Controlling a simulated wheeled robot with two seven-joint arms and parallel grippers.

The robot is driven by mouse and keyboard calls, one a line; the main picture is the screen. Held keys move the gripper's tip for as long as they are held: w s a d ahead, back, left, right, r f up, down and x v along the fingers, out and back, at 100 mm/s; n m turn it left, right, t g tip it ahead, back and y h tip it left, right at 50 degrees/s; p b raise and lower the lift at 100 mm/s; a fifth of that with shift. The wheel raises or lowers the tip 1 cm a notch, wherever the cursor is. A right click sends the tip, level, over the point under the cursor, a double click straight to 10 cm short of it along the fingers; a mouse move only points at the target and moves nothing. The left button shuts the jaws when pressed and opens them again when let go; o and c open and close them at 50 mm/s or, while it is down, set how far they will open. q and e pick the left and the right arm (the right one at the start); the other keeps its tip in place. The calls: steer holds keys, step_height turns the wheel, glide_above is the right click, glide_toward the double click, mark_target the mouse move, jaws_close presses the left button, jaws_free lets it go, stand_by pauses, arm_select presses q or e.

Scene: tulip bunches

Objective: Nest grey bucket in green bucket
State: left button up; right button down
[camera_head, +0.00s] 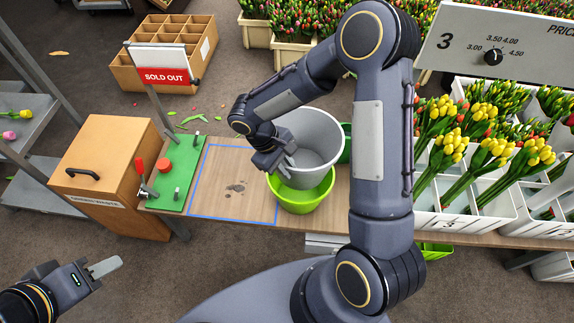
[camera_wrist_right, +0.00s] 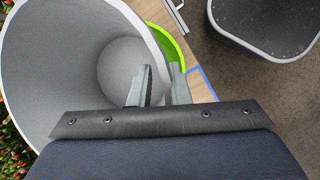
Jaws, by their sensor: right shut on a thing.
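The grey bucket (camera_head: 325,133) is tilted above the bright green bucket (camera_head: 305,203), which stands on the wooden bench. My right gripper (camera_head: 288,167) is shut on the grey bucket's rim at its left side. The grey bucket's lower part overlaps the green bucket's mouth; I cannot tell how far inside it is. In the right wrist view the fingers (camera_wrist_right: 158,88) pinch the wall of the grey bucket (camera_wrist_right: 60,60), and a strip of green rim (camera_wrist_right: 165,45) shows beyond it. My left gripper (camera_head: 105,267) is away at the lower left, its jaw gap unclear.
A blue-outlined square (camera_head: 235,185) on the bench is bare apart from dark smudges. A green board (camera_head: 180,185) with a red knob lies left of it, beside a wooden waste box (camera_head: 115,170). White crates of tulips (camera_head: 470,215) stand right. A darker green object (camera_head: 346,150) sits behind the grey bucket.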

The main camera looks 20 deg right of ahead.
step_height(320, 180, down, 6)
steer(key=b, duration=0.5)
steer(key=shift+f, duration=0.25)
steer(key=c, duration=1.3)
jaws_free()
steer(key=v, duration=0.7)
steer(key=shift+w+a+r, duration=0.15)
steer(key=shift+w+r, duration=0.05)
steer(key=shift+r, duration=0.15)
